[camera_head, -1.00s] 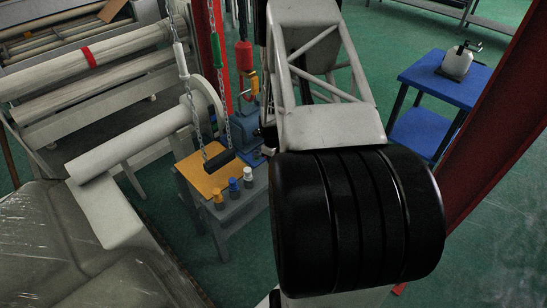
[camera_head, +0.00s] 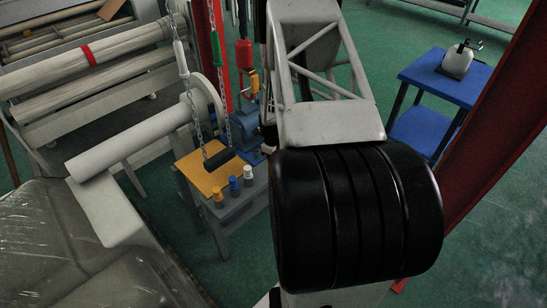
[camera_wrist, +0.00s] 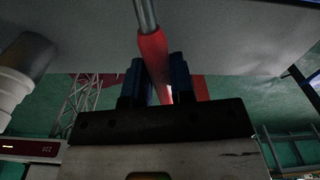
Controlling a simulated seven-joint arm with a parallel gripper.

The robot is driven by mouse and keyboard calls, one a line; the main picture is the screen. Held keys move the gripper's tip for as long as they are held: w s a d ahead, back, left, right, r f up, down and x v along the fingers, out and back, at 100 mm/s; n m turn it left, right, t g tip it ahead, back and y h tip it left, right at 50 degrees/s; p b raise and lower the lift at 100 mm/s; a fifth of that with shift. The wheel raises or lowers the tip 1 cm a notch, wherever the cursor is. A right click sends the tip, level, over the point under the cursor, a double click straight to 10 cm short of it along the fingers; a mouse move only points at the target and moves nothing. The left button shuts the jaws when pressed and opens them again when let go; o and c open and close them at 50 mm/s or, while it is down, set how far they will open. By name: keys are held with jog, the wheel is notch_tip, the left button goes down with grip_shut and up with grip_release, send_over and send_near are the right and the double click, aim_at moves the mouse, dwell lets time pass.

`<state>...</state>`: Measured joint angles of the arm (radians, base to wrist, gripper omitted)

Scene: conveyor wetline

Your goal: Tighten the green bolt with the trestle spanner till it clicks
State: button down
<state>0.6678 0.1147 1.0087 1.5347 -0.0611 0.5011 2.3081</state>
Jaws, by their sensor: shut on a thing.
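In the wrist view my gripper (camera_wrist: 158,82) has its two blue fingers closed around the red handle (camera_wrist: 152,50) of a tool with a bare steel shaft (camera_wrist: 145,15). I take this tool for the spanner. Its head is out of the picture, so I cannot tell what it touches. The handle is close to upright in this view, between the fingers. I cannot make out the green bolt in either current view. In the head view my own arm hides the gripper and the tool.
A small table (camera_head: 238,209) with a yellow top carries several small capped items; a black block (camera_head: 219,160) hangs on chains above it. Rollers (camera_head: 95,58) stand at left, a blue table (camera_head: 421,69) at right. A large pale surface (camera_wrist: 230,35) spans the upper wrist view.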

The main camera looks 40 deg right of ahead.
aim_at(266, 170)
jog(key=shift+f, duration=1.05)
dwell(0.4)
jog(key=c, duration=1.5)
grip_release()
grip_shut()
jog(key=shift+a, duration=0.15)
jog(key=shift+s+a+m, duration=0.1)
jog(key=shift+a+m, duration=1.1)
jog(key=shift+m, duration=0.6)
jog(key=shift+a+m, duration=0.8)
jog(key=shift+m, duration=0.2)
jog(key=shift+d+n, duration=0.85)
jog(key=shift+n, duration=0.15)
